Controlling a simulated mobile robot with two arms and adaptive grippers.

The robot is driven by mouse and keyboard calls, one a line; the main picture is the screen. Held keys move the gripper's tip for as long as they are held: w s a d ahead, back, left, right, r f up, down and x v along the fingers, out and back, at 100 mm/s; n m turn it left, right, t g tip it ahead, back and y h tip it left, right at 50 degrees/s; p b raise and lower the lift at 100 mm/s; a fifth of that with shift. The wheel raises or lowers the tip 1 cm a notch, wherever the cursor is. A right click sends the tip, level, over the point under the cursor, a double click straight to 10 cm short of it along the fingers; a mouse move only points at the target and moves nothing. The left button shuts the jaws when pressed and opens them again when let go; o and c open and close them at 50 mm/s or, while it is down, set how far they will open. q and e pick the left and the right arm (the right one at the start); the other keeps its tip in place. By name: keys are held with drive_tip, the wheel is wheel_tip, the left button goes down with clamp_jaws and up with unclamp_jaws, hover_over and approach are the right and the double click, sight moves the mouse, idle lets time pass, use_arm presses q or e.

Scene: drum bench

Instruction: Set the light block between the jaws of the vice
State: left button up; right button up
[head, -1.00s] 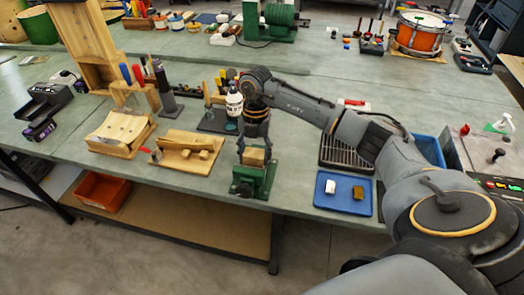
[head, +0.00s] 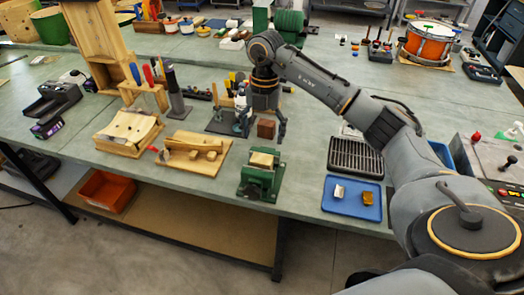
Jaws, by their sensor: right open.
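The green vice (head: 259,184) stands near the front edge of the bench. The light block (head: 262,159) sits in the top of the vice, between its jaws, with its pale top showing. My right gripper (head: 262,128) is open and points down, behind the vice and apart from the light block. A dark brown block (head: 266,129) shows between its spread fingers; I cannot tell whether it is between them or behind them. My left gripper is not in view.
A wooden fixture (head: 193,153) lies left of the vice. A blue tray (head: 352,207) with a white piece and a brown piece is at right, in front of a dark rack (head: 356,157). A bottle and tools stand close behind my right gripper.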

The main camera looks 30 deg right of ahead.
wheel_tip(320, 180, up, 4)
drive_tip(key=shift+w+d+r, duration=0.15)
idle(0.6)
